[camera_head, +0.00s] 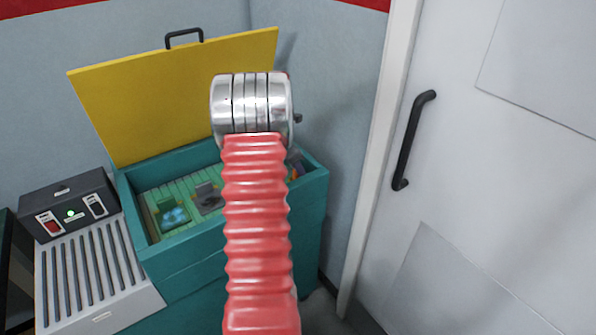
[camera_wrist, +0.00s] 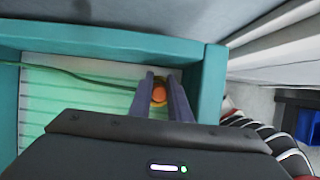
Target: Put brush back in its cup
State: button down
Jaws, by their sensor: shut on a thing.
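In the wrist view the two dark fingers of my gripper (camera_wrist: 163,84) reach down into the teal box. They are shut on the brush (camera_wrist: 158,94), which shows as a round orange end with a yellowish edge between them. The rest of the brush is hidden by the fingers. I cannot make out the cup clearly in either view. In the head view my red arm covers most of the gripper, and a small orange patch shows beside it near the box's right wall.
The teal box (camera_head: 160,252) has a raised yellow lid (camera_head: 150,95). A green item (camera_head: 172,214) and a dark grey item (camera_head: 207,196) lie on its slatted floor. A grey slatted unit (camera_head: 92,275) stands at left. A white door (camera_head: 480,170) is at right.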

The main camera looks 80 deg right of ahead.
jog(key=c, duration=1.6)
grip_release()
jog(key=shift+o, duration=0.2)
jog(key=shift+r, duration=4.8)
